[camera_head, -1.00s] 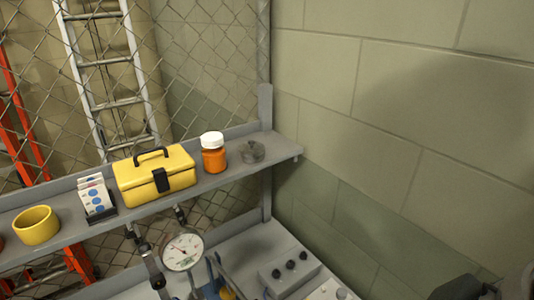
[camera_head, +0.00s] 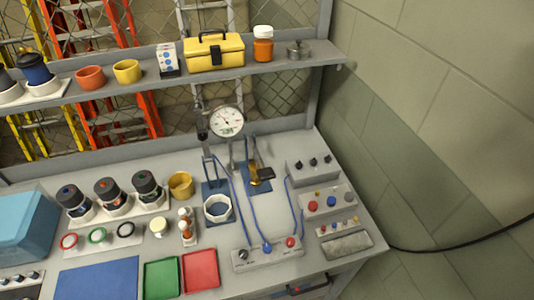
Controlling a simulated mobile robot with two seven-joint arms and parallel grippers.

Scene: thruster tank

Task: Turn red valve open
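A red knob (camera_head: 291,242) sits at the right end of a low grey block (camera_head: 254,260) near the front of the workbench. I take it for the red valve. A blue knob (camera_head: 267,247) is in the middle of the same block and a grey one (camera_head: 243,254) is at its left end. Blue hoses (camera_head: 240,205) run from this block up toward the gauge stand and the box at the right. Whether the red valve is open or closed is too small to tell. Neither of my grippers shows in the head view.
A dial gauge (camera_head: 227,121) stands behind the block. Control boxes (camera_head: 326,201) with coloured buttons are at the right. Red (camera_head: 199,271) and green (camera_head: 161,279) trays lie to the left. A shelf (camera_head: 150,80) with a yellow toolbox (camera_head: 214,52) runs above the bench (camera_head: 215,256).

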